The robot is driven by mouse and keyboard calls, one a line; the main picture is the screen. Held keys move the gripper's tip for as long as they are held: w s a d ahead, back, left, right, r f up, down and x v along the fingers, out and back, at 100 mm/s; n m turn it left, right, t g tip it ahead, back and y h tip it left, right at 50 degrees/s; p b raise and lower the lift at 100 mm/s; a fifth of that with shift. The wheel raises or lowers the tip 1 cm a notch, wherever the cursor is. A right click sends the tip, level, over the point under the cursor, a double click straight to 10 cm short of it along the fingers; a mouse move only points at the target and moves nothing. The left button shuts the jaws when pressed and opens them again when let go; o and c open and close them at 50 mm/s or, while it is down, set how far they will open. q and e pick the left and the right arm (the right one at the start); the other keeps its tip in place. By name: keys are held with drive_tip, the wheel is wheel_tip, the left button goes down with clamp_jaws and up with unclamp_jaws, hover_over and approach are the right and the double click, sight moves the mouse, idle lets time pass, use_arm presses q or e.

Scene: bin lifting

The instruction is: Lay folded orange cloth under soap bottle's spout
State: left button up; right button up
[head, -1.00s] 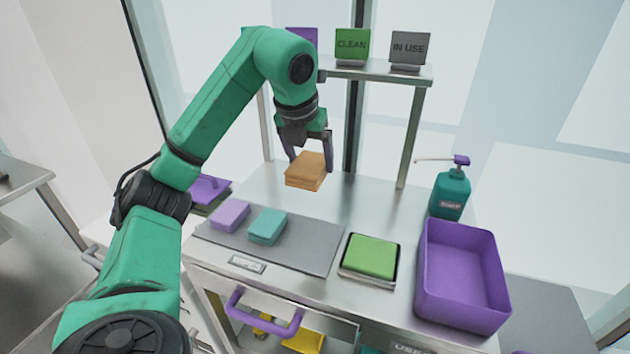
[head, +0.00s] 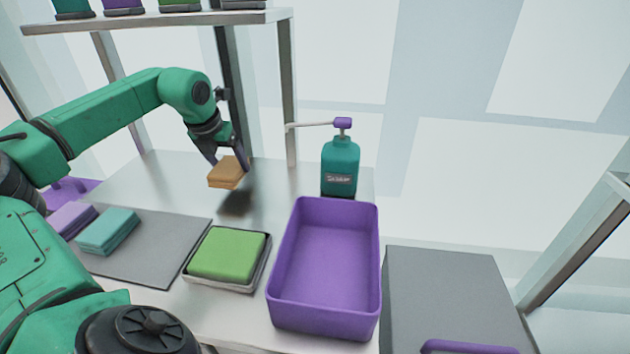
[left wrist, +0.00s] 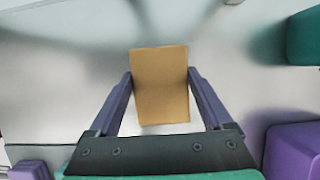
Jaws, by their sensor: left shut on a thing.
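The folded orange cloth (head: 225,174) is held above the steel table by my left gripper (head: 229,161), with a shadow below it. In the left wrist view the orange cloth (left wrist: 160,85) sits between the two fingers of my left gripper (left wrist: 160,78). The teal soap bottle (head: 340,168) stands upright behind the purple bin, to the right of the cloth. Its thin spout (head: 308,125) points left from a purple pump head. The cloth is left of the spout tip and lower than it. My right gripper is not in view.
A purple bin (head: 287,292) stands in front of the bottle. A green cloth (head: 229,253) lies in a tray beside it. Lilac (head: 72,219) and teal (head: 108,231) cloths lie on or by a grey mat (head: 160,256). A shelf post (head: 287,95) rises behind the spout. The table left of the bottle is clear.

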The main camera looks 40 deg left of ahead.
use_arm(q)
drive_tip(key=d+p, duration=0.1)
drive_tip(key=w+d+r+p, duration=0.1)
drive_tip(key=d, duration=0.1)
drive_tip(key=w+d+p, duration=0.1)
drive_tip(key=d, duration=0.1)
drive_tip(key=shift+w+r, duration=0.25)
drive_tip(key=w+d+p, duration=0.2)
drive_tip(key=w+d, duration=0.1)
drive_tip(key=shift+w+d+f, duration=0.25)
drive_tip(key=shift+w+f, duration=0.05)
drive_tip(key=shift+f, duration=0.05)
drive_tip(key=shift+w+d+f+p, duration=0.1)
drive_tip(key=shift+w+d+p, duration=0.55)
drive_tip(key=shift+w+d, duration=0.4)
drive_tip(key=shift+d, duration=0.35)
wheel_tip(320, 180, down, 4)
drive_tip(key=shift+w+d+r+p, duration=0.1)
drive_tip(key=shift+d+r+p, duration=0.1)
drive_tip(key=shift+p, duration=0.2)
drive_tip(key=shift+a+f, duration=0.1)
drive_tip(key=shift+f, duration=0.1)
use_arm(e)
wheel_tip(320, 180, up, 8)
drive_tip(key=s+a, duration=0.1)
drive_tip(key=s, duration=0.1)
